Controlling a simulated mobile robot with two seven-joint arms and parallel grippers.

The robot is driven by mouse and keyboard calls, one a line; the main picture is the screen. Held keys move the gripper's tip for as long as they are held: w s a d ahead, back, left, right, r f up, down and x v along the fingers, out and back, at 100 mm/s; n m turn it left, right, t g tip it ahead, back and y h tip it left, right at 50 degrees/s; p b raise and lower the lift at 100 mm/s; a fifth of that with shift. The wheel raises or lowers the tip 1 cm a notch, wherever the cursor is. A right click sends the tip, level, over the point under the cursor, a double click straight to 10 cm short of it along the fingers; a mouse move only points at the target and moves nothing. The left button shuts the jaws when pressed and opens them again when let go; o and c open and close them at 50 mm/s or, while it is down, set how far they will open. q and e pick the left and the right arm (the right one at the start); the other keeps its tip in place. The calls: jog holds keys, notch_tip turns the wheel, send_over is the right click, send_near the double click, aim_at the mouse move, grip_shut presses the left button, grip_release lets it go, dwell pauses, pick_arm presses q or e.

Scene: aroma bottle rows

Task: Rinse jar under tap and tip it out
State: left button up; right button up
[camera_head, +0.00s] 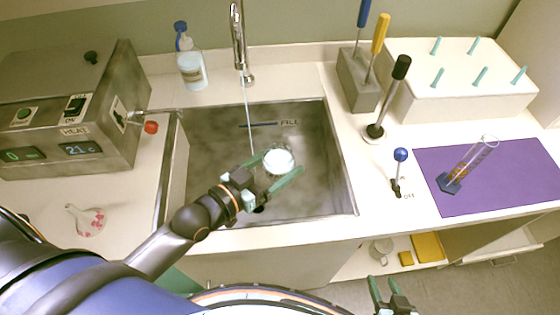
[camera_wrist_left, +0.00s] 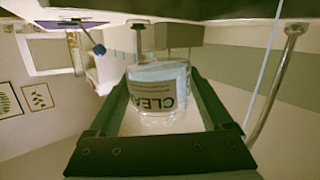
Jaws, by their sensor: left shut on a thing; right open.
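My left gripper (camera_head: 279,165) is shut on a clear jar (camera_head: 279,159) and holds it over the steel sink (camera_head: 210,170). In the left wrist view the jar (camera_wrist_left: 158,92) sits between the fingers, with pale contents or a light inside and a label reading "CLEA". The tap (camera_head: 239,45) stands behind the sink. A thin water stream (camera_head: 249,115) runs from it, passing left of the jar in the head view; I cannot tell whether any enters the jar. A blue-knobbed lever (camera_head: 400,156) stands right of the sink by an "OFF" mark. My right gripper (camera_head: 390,288) is open and empty, low at the front.
A heater box (camera_head: 70,110) stands left of the sink, with a flask (camera_head: 86,220) in front. A blue-capped bottle (camera_head: 191,68) is behind. A tool block (camera_head: 360,85), black-knobbed rod (camera_head: 390,98), peg rack (camera_head: 455,80) and purple mat (camera_head: 430,165) with a tilted cylinder (camera_head: 470,162) occupy the right.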

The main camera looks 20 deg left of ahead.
aim_at(271, 161)
pick_arm(q)
jog(key=shift+w+a+f+n, duration=0.1)
jog(key=shift+w+a+n, duration=0.15)
jog(key=shift+a+n, duration=0.15)
jog(key=shift+w+a+r+n+g, duration=0.3)
jog(key=shift+a+n+g, duration=0.1)
jog(key=shift+n, duration=0.4)
jog(key=shift+w+a+f+n+h, duration=0.15)
jog(key=shift+a+f+n+h, duration=0.1)
jog(key=shift+n+h, duration=0.05)
jog(key=shift+w+a+f+n+b, duration=0.15)
jog(key=shift+a+f+n+b, duration=0.15)
jog(key=shift+n+b, duration=0.15)
jog(key=shift+w+a+f+n+g+h+b, duration=0.35)
jog(key=shift+a+f+n+b, duration=0.35)
jog(key=shift+b, duration=0.85)
jog(key=shift+d+r+n, duration=0.15)
jog(key=shift+d+n, duration=0.05)
jog(key=shift+n, duration=0.05)
jog(key=shift+w+a+f+n+b, duration=0.1)
jog(key=shift+f+n+b, duration=0.3)
jog(key=shift+n, duration=0.2)
jog(key=shift+h, duration=0.25)
